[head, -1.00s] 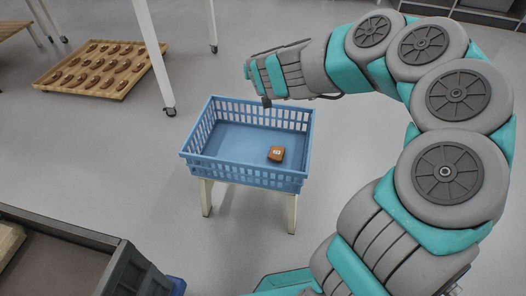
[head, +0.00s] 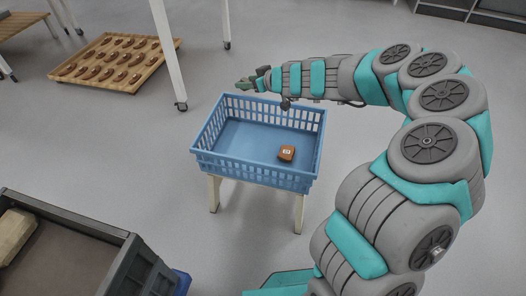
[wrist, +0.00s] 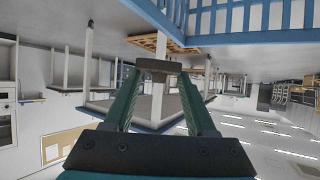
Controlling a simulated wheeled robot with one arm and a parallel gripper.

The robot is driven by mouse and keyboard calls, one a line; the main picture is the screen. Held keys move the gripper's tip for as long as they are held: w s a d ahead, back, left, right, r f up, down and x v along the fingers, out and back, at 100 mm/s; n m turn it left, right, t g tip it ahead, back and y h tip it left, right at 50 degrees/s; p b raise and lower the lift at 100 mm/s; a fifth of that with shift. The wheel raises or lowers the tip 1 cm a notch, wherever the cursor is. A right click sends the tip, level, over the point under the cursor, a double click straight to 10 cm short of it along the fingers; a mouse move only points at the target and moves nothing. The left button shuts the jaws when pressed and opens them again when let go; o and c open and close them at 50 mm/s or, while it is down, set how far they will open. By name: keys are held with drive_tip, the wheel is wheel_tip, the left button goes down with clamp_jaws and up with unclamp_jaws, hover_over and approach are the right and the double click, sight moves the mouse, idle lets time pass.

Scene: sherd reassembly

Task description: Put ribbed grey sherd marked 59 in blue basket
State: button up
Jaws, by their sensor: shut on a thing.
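The blue basket (head: 240,170) stands on pale legs in the middle of the head view. Its slatted side also shows at the upper right of the wrist view (wrist: 262,36). My gripper (head: 244,86) is above the basket's far left rim, pointing left. In the wrist view my gripper (wrist: 158,72) is shut on a dull brown-grey sherd (wrist: 158,64), seen nearly edge-on between the fingertips. Its ribs and its number cannot be made out.
An orange-brown sherd (head: 286,153) with a pale label lies inside the basket. A wooden tray (head: 128,86) of several brown pieces lies on the floor at the far left. A table leg (head: 168,55) stands behind the basket. A dark grey bin (head: 125,262) is at lower left.

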drive_tip(key=s+a+f+n+g+y, duration=0.3)
drive_tip(key=f+n+g, duration=0.1)
drive_tip(key=n, duration=0.1)
drive_tip(key=n+g+y, duration=0.2)
drive_tip(key=n+g, duration=0.3)
drive_tip(key=g, duration=0.1)
hover_over(239, 146)
drive_tip(key=f, duration=0.2)
drive_tip(key=shift+n, duration=0.3)
wheel_tip(239, 146, down, 9)
drive_tip(key=shift+f, duration=0.2)
drive_tip(key=shift+f, duration=0.1)
drive_tip(key=o, duration=1.3)
drive_tip(key=shift+o, duration=0.2)
